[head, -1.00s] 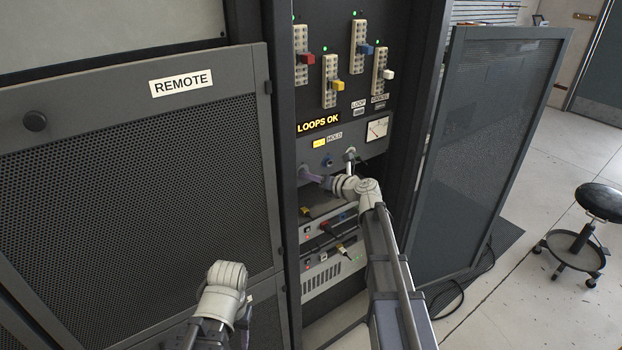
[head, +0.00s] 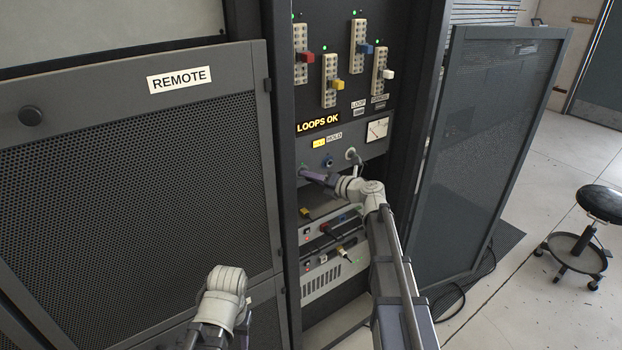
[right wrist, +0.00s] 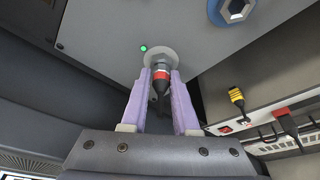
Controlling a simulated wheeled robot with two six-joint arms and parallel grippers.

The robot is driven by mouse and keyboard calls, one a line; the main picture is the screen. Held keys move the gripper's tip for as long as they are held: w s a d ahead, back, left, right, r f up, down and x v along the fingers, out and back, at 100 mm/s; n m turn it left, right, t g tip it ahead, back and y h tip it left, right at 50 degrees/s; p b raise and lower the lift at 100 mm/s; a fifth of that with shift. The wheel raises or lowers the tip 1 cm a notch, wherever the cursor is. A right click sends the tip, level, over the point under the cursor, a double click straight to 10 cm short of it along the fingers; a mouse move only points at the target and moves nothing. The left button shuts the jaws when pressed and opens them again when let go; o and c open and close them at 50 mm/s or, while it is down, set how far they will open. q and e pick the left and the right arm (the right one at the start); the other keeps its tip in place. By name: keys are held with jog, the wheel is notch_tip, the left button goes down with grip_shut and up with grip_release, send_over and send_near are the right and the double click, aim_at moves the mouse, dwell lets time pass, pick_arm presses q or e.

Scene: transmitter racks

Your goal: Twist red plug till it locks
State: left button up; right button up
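The red plug (right wrist: 161,74), a dark plug with a red band, sits in a round metal socket (right wrist: 160,56) on the grey panel in the right wrist view. A small green light (right wrist: 143,48) glows beside the socket. My right gripper (right wrist: 162,78) has its two purple fingers on either side of the plug, against the red band. In the head view the right gripper (head: 304,173) is at the left end of the panel, and its fingers hide the plug. My left arm shows at the lower left, but its fingers are not visible.
A blue-ringed socket (head: 328,161) and a pale connector (head: 350,154) are to the right on the same panel. Slider switches, a "LOOPS OK" display (head: 318,124) and a meter (head: 377,130) are above. Mesh doors (head: 130,180) flank the rack. A stool (head: 590,225) stands at right.

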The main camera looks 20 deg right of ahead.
jog(key=o, duration=0.3)
jog(key=shift+w+f, duration=0.1)
jog(key=shift+o, duration=0.2)
